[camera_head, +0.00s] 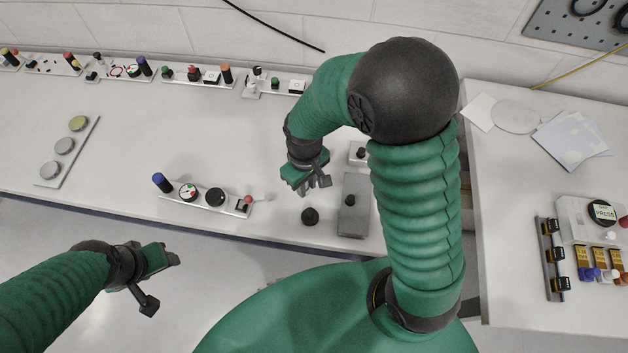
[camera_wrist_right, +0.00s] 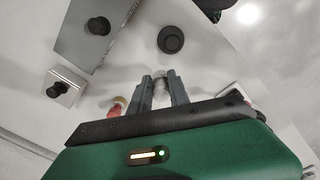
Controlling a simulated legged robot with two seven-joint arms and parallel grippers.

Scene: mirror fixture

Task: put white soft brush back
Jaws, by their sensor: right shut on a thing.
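My right gripper (camera_head: 322,181) is above the front part of the white bench, left of a grey block. In the right wrist view its fingers (camera_wrist_right: 162,76) are shut on a small pale thing, which I take for the white soft brush (camera_wrist_right: 160,91). Most of the brush is hidden between the fingers, and it cannot be made out in the head view. My left gripper (camera_head: 164,281) is open and empty, in front of the bench at the lower left.
A grey block (camera_head: 354,218) with a black knob, a round black knob (camera_head: 310,217) and a small white block (camera_head: 358,157) are near the right gripper. A panel (camera_head: 207,205) with dials lies to the left. Several small fixtures line the back. The bench's middle is clear.

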